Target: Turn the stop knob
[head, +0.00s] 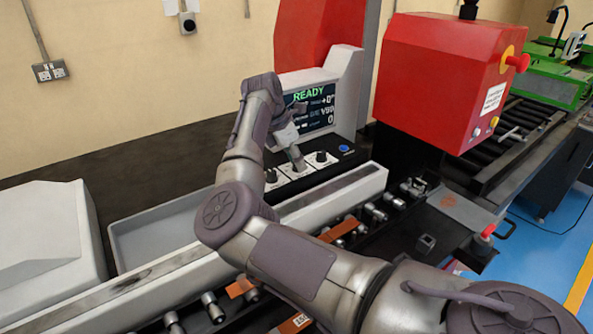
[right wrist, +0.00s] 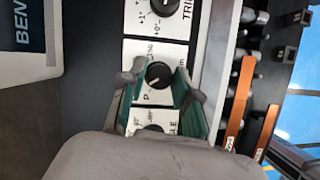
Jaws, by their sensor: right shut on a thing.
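The control panel (head: 335,163) carries a row of three black knobs on white plates. In the right wrist view the middle knob (right wrist: 158,75) stands between the two green-padded fingers of my right gripper (right wrist: 157,80). My right gripper is shut on this knob; in the head view the gripper (head: 296,158) reaches down over the middle plate and hides most of the knob. The middle plate's name is mostly hidden by a finger. The knob labelled TRIM (right wrist: 165,4) is above it in the wrist view. My left gripper is not in view.
A screen (head: 312,105) behind the knobs reads READY. A blue button (head: 344,148) sits right of the knobs. A red machine head (head: 440,75) stands at the right.

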